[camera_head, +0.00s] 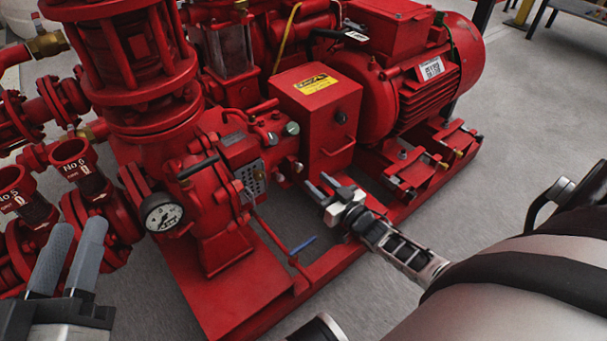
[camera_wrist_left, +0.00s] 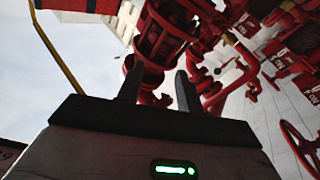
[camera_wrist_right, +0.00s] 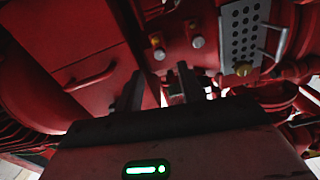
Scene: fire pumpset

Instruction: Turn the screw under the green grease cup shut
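A small round grey-green cap (camera_head: 291,128), which looks like the grease cup, sits on the red pump housing left of the red box. Below it are small metal fittings (camera_head: 297,167); I cannot tell which is the screw. In the right wrist view small round knobs (camera_wrist_right: 197,42) show beyond the fingers. My right gripper (camera_head: 323,184) is open and empty, below and right of the fittings, pointing at the housing and apart from it. It also shows in the right wrist view (camera_wrist_right: 158,88). My left gripper (camera_head: 70,250) is open and empty at the lower left.
A red box (camera_head: 315,110) with a yellow label and handle stands beside the fittings. A red motor (camera_head: 420,65) is behind. Grey floor (camera_head: 375,300) is open at front right.

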